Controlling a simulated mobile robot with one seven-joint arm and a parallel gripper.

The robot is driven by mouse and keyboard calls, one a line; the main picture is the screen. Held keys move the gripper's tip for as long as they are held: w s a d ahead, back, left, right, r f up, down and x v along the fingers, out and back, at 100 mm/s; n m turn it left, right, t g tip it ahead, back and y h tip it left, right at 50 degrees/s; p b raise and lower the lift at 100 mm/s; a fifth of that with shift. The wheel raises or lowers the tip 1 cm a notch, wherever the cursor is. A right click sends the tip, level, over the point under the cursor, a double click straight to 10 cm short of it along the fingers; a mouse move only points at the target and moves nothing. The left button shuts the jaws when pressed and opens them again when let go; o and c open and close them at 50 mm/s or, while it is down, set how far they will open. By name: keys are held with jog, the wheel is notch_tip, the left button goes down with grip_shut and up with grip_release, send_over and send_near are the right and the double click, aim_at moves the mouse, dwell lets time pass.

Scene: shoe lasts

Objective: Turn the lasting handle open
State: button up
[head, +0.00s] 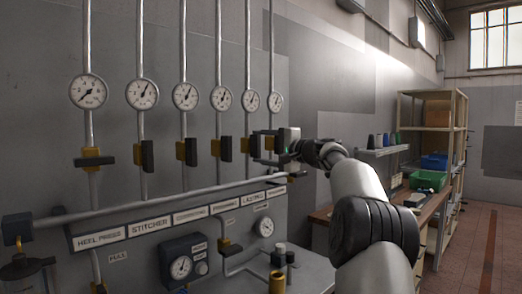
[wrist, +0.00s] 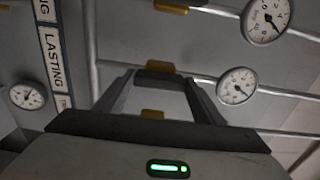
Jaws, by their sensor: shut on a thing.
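The lasting handle (head: 255,147) is a dark bar on a yellow valve body, on the vertical pipe above the LASTING label (head: 255,199). In the head view it looks upright, along its pipe, and is partly covered by my gripper (head: 266,147). In the wrist view my gripper (wrist: 160,80) has its two dark fingers around the dark lasting handle (wrist: 160,71), with the yellow valve body behind it. The gripper is shut on this handle. The LASTING label (wrist: 54,62) shows at the left of the wrist view, in line with the pipe.
Similar handles sit on the neighbouring pipes, including the stitcher handle (head: 147,154) and the crosswise heel press handle (head: 95,160). Round gauges (head: 185,96) hang above them. A long horizontal pipe (head: 150,202) runs below. A workbench (head: 425,205) and shelving (head: 435,110) stand at the right.

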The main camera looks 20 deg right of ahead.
dwell(0.3)
jog(key=o, duration=1.1)
jog(key=shift+c, duration=0.2)
jog(key=shift+s, duration=0.15)
jog(key=b+v, duration=0.2)
jog(key=v, duration=1.5)
jog(key=shift+b, duration=0.3)
